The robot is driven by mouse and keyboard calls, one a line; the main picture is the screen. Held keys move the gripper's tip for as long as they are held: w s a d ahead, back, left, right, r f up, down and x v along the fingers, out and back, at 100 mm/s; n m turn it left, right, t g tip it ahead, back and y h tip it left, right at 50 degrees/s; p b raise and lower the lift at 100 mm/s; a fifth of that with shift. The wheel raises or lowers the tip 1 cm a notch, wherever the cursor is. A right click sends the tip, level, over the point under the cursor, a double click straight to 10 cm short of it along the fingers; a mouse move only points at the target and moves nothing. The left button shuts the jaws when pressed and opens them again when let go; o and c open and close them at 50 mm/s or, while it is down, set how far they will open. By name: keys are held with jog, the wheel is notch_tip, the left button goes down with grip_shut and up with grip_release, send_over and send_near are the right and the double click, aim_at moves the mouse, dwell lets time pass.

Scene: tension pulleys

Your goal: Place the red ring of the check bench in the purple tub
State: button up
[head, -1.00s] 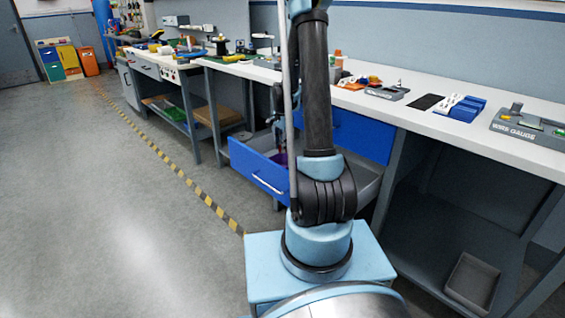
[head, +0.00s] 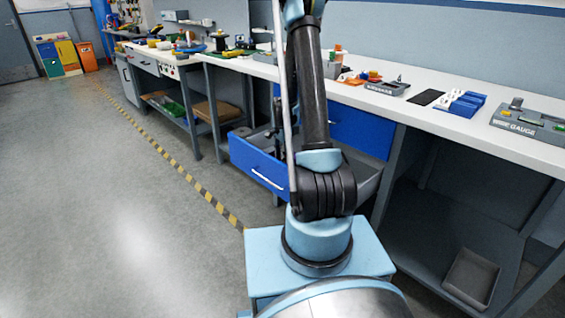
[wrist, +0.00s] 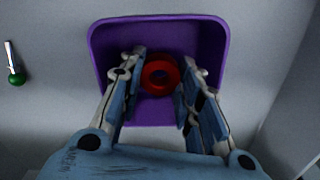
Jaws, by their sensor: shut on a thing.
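In the wrist view the purple tub (wrist: 222,45) lies below my gripper (wrist: 160,78), its opening facing the camera. The red ring (wrist: 173,69) is between the two fingertips, which are shut on it. The ring shows against the inside of the tub, within its rim. I cannot tell whether it touches the tub's floor. In the head view my arm hides the ring and the tub.
A blue drawer (head: 256,165) stands open under the white bench (head: 360,97). A green-ended metal piece (wrist: 16,76) lies left of the tub on a grey surface. Fixtures, including a grey gauge block (head: 530,122), stand on the bench. The floor at left is clear.

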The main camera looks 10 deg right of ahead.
jog(key=shift+f, duration=1.3)
jog(key=shift+f, duration=0.1)
jog(key=o, duration=1.1)
jog(key=shift+c, duration=0.2)
